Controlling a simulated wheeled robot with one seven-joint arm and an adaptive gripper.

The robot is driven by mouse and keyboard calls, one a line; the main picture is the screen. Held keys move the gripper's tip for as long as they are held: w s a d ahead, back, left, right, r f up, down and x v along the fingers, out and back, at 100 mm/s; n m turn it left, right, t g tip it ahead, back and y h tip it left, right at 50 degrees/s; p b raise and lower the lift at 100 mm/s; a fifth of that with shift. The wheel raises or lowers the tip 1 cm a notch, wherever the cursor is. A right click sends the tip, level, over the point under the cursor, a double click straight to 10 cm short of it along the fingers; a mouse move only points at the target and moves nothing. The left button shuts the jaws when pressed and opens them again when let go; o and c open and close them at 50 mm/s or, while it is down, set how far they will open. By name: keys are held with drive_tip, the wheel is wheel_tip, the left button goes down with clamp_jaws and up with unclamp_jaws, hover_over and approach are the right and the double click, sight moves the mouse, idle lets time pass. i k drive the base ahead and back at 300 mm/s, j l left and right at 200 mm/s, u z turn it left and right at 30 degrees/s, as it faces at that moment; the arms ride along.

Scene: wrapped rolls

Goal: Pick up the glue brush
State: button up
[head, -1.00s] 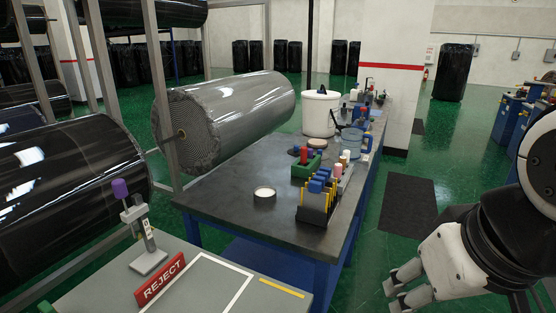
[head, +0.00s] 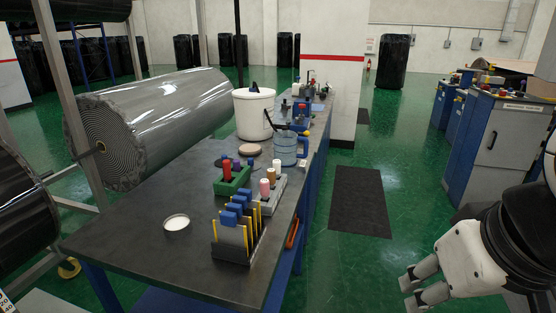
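I cannot single out the glue brush with certainty. On the dark workbench (head: 130,225), a white bucket (head: 254,118) has a dark item at its top. Beside it stands a translucent blue container (head: 285,153), with a dark, thin, handle-like shape near its rim. A rack of blue-topped tools with yellow edges (head: 234,235) stands nearer, close to the right edge. My gripper (head: 406,294) is at the lower right, over the green floor, right of the bench and well apart from it. Its two fingers are spread with nothing visible between them.
A large wrapped roll (head: 165,115) hangs left. A dark mat (head: 361,200) lies on open floor. Blue cabinets (head: 495,145) stand right.

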sight(226, 163)
drive_tip(key=i+l+z, duration=0.3)
drive_tip(key=i, duration=0.4)
drive_tip(key=i+z, duration=0.35)
drive_tip(key=i, duration=0.35)
drive_tip(key=i+u, duration=0.35)
drive_tip(key=i+l+u, duration=0.15)
drive_tip(key=u, duration=0.2)
drive_tip(key=i+l+u, duration=0.5)
drive_tip(key=u, duration=0.35)
drive_tip(key=i+l+u, duration=0.25)
drive_tip(key=u, duration=0.25)
drive_tip(key=i+l+u, duration=0.15)
drive_tip(key=u, duration=0.35)
drive_tip(key=i+l+u, duration=0.1)
drive_tip(key=l+u, duration=0.4)
drive_tip(key=i+l+u, duration=0.2)
drive_tip(key=l+u, duration=0.25)
drive_tip(key=i+l, duration=0.05)
